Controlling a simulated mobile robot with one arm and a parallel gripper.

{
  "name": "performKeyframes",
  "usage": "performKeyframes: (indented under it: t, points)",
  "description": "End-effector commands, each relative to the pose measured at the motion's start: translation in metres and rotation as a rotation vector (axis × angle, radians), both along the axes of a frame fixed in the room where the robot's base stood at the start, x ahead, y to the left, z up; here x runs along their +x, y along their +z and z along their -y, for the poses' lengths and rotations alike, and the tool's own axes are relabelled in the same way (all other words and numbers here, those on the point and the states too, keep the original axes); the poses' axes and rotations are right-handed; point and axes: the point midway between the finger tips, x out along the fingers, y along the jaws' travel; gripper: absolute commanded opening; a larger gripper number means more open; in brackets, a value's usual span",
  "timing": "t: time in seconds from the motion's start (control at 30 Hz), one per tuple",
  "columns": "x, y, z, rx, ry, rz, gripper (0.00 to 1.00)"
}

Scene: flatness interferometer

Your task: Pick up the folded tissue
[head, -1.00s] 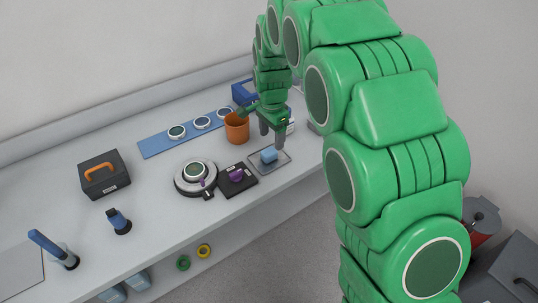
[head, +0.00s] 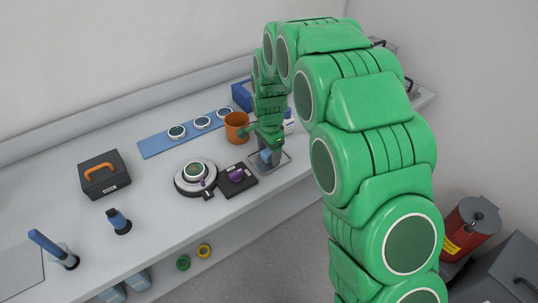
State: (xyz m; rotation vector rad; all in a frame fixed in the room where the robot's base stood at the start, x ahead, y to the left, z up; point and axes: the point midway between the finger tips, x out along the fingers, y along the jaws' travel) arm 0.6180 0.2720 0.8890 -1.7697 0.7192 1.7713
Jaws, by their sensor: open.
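The folded tissue, a small blue block-like pad (head: 265,157), sits on a flat grey tray (head: 284,162) near the bench's front edge. My gripper (head: 268,158) points down right over the tissue, with its fingers low at the tray. The gripper is open and partly hides the tissue. I cannot tell whether the fingers touch it.
An orange cup (head: 236,128) stands close behind and left of my gripper. A black pad with a purple piece (head: 236,175) and a round instrument (head: 196,178) lie to the left. A blue strip (head: 160,146) holds several round discs.

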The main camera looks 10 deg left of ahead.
Motion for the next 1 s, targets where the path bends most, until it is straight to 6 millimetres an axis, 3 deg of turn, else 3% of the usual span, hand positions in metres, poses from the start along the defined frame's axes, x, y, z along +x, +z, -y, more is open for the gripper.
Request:
performKeyframes:
  t: [0.23, 0.6, 1.0]
  points:
    - [0.0003, -0.0016, -0.0003, 0.001, 0.000, 0.001, 0.69]
    - [0.0004, -0.0016, -0.0004, 0.001, 0.000, 0.001, 0.15]
    - [0.0011, 0.0066, -0.0006, 0.001, 0.000, 0.004, 0.14]
